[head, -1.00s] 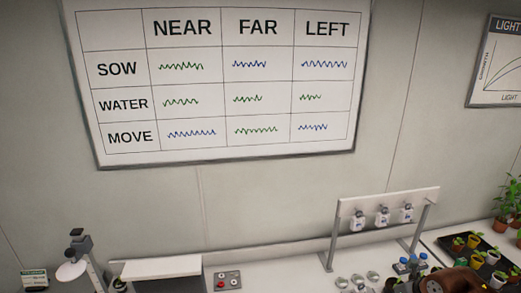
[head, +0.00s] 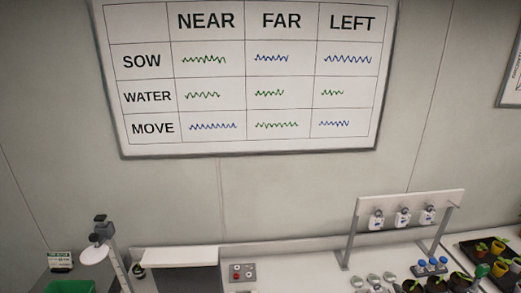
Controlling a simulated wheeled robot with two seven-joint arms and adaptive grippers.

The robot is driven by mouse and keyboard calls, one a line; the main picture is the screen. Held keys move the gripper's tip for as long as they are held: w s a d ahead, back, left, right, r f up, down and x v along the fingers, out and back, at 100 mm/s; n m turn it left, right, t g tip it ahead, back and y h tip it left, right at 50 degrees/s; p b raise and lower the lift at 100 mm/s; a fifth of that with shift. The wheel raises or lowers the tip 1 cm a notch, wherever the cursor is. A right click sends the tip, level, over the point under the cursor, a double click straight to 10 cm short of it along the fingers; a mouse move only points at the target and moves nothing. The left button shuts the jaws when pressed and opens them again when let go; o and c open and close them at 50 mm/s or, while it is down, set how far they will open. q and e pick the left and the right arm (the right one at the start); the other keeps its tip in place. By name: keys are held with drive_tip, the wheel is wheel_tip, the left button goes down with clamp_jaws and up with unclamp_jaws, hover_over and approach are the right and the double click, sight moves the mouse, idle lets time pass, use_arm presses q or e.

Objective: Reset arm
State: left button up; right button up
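Neither of my grippers shows in the head view, and neither arm can be made out. The view is tilted up toward the wall, with only the back strip of the bench (head: 290,265) along the bottom. A whiteboard (head: 245,80) with a NEAR, FAR, LEFT table and SOW, WATER, MOVE rows hangs on the wall.
A stand with a round white plate (head: 95,255) and a green bin (head: 72,287) are at lower left. A rack with hanging bottles (head: 405,200), several blue-capped vials (head: 432,265) and a seedling tray (head: 470,249) are at right.

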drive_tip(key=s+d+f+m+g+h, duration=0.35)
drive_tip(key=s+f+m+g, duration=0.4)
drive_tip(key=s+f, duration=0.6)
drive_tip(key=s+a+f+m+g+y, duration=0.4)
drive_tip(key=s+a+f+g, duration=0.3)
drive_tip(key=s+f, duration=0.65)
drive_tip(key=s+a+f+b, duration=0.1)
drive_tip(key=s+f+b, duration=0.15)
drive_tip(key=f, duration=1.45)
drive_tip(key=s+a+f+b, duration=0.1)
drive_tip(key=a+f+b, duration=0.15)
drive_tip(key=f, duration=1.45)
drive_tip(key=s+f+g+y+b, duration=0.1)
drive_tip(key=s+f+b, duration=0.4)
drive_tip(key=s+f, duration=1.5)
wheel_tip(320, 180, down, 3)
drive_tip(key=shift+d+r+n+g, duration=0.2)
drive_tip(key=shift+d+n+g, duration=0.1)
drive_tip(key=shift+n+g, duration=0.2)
